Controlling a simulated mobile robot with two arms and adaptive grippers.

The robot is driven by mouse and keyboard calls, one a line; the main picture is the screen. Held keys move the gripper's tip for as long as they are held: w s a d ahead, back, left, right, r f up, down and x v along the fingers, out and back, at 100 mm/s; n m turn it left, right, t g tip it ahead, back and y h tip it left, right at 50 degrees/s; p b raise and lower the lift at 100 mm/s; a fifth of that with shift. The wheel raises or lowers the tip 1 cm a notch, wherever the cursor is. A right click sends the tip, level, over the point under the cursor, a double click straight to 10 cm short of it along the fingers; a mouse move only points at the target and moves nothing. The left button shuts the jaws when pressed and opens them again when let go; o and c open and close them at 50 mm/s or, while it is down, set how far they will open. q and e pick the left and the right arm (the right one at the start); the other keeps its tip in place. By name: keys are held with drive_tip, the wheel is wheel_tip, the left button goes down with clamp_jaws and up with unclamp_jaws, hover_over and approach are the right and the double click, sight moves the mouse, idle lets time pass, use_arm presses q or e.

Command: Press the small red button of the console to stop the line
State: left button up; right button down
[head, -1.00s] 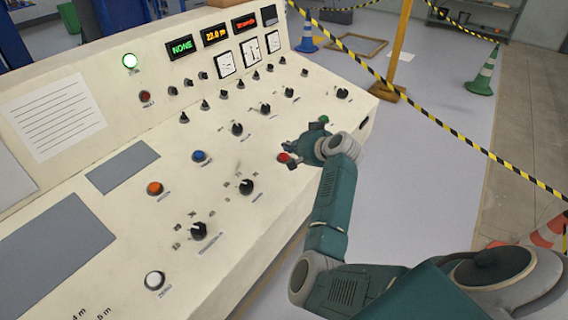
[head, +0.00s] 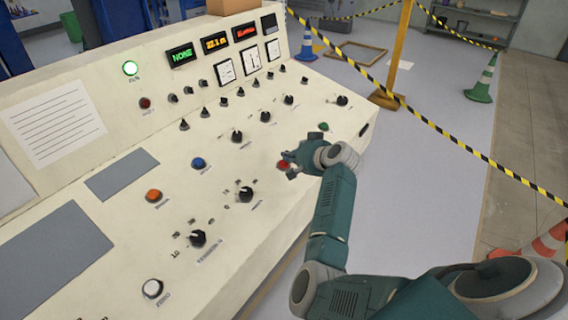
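The cream console (head: 150,235) fills the left and middle of the head view, with a sloped panel of knobs and buttons. The small red button (head: 283,165) is on its right part, partly covered by my gripper's fingers. My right gripper (head: 288,164) reaches in from the right, and its fingertips are right at the red button. I cannot tell whether they touch it, or whether the fingers are open or shut. My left gripper is not in view.
A green button (head: 323,127), a blue button (head: 198,163), an orange button (head: 154,196) and a white button (head: 152,289) are on the same panel, with several black knobs. Striped tape (head: 440,125) runs behind my arm.

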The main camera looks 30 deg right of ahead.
drive_tip(key=shift+f, duration=0.1)
idle(0.5)
drive_tip(key=shift+w+f, duration=0.1)
drive_tip(key=shift+f, duration=0.2)
drive_tip(key=shift+a+f+b, duration=0.1)
drive_tip(key=shift+f+b, duration=0.25)
drive_tip(key=shift+f, duration=0.2)
idle(0.8)
drive_tip(key=shift+r, duration=0.15)
drive_tip(key=shift+r+p, duration=0.75)
drive_tip(key=shift+p, duration=0.25)
drive_tip(key=r+p, duration=0.1)
drive_tip(key=s+r+p, duration=0.1)
drive_tip(key=r+p, duration=0.3)
drive_tip(key=shift+s+d, duration=0.2)
drive_tip(key=shift+d, duration=0.1)
